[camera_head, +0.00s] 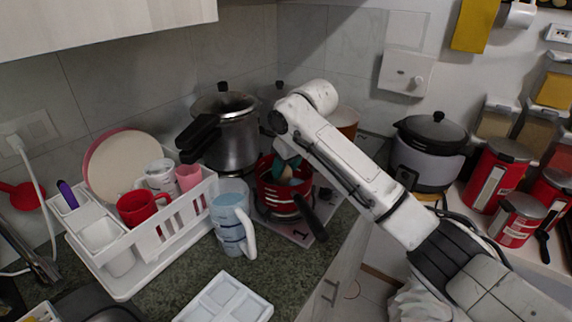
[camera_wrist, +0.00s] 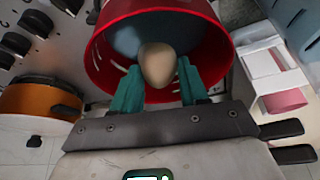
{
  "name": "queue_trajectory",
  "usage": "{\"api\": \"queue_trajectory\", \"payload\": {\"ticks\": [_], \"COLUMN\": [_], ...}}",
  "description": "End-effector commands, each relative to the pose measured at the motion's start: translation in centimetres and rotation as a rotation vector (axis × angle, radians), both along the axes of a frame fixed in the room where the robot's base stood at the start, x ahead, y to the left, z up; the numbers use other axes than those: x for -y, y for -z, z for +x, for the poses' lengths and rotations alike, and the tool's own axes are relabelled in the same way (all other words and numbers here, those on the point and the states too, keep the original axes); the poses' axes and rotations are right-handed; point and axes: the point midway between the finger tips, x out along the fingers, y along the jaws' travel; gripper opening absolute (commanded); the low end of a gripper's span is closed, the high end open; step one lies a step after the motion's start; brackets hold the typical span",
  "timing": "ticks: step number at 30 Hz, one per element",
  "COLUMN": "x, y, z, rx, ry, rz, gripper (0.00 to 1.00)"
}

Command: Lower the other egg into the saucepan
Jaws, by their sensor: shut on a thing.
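My gripper (camera_wrist: 157,68) has teal fingers, shut on a tan egg (camera_wrist: 156,62). In the wrist view the egg sits between the fingers, over the pan's opening. In the head view my gripper (camera_head: 287,168) reaches down at the pan's mouth. I cannot tell whether the egg touches the pan's bottom. The fingers and egg hide part of the inside.
A pressure cooker (camera_head: 235,145) stands behind the saucepan. A measuring jug (camera_head: 231,205) and a white dish rack (camera_head: 140,250) with cups are to its left. An orange pot (camera_wrist: 40,100) is beside the pan in the wrist view. A rice cooker (camera_head: 425,160) is at the right.

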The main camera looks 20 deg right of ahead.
Motion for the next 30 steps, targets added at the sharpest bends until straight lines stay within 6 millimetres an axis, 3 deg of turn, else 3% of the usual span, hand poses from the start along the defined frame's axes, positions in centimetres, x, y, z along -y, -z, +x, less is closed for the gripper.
{"api": "queue_trajectory", "payload": {"ticks": [30], "x": [0.0], "y": [1.1], "z": [0.0], "rx": [0.0], "ry": [-0.001], "rz": [0.0], "gripper": [0.13]}}
